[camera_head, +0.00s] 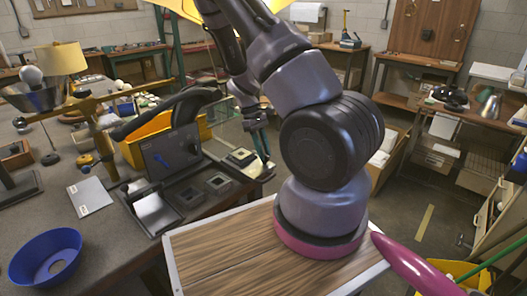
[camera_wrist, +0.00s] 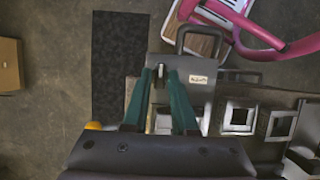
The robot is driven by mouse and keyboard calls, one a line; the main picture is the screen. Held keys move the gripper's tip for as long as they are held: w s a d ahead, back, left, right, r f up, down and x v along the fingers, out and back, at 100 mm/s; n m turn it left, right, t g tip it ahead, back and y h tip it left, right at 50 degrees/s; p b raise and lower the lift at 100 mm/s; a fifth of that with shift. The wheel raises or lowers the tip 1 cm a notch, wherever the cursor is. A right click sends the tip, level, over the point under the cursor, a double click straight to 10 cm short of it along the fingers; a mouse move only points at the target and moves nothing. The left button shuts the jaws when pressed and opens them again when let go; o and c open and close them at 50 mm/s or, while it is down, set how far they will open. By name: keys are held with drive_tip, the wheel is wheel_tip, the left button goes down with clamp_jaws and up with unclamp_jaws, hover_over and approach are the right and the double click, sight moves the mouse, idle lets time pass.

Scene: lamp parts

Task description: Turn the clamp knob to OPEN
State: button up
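In the wrist view, a grey plate (camera_wrist: 198,98) with a small white label (camera_wrist: 198,79) lies below my gripper (camera_wrist: 160,76); I cannot read the label clearly. A small dark upright piece, seemingly the clamp knob (camera_wrist: 160,70), shows between my two teal fingertips. The fingers are apart, with a gap on each side of it; I cannot tell whether they touch it or are above it. In the head view my gripper (camera_head: 261,149) points down at the bench's right edge, beside a small fixture (camera_head: 242,157). The knob's setting cannot be told.
Square metal sockets (camera_head: 218,182) stand on the bench left of my gripper, near a dark upright panel (camera_head: 172,152) with a blue mark. A yellow bin (camera_head: 148,137) and a blue bowl (camera_head: 46,257) are further left. Open floor lies right of the bench.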

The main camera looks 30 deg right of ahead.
clamp_jaws()
drive_tip(key=shift+m, duration=0.4)
drive_tip(key=m+y, duration=0.1)
drive_tip(key=m, duration=0.2)
drive_tip(key=shift+d+m+y, duration=0.2)
drive_tip(key=shift+m+y, duration=0.1)
drive_tip(key=shift+y, duration=0.1)
drive_tip(key=m, duration=0.2)
drive_tip(key=m+y, duration=0.1)
drive_tip(key=m, duration=0.1)
drive_tip(key=shift+d+m+y, duration=0.1)
drive_tip(key=shift+m+y, duration=0.2)
drive_tip(key=m+t+y, duration=0.1)
drive_tip(key=m, duration=0.3)
drive_tip(key=shift+s+d, duration=0.1)
drive_tip(key=shift+m+t+y, duration=0.35)
drive_tip(key=shift+m+t, duration=0.1)
drive_tip(key=shift+m, duration=0.8)
drive_tip(key=shift+m+t+y, duration=0.35)
drive_tip(key=shift+m+t, duration=0.1)
drive_tip(key=shift+m, duration=0.8)
drive_tip(key=shift+s, duration=0.1)
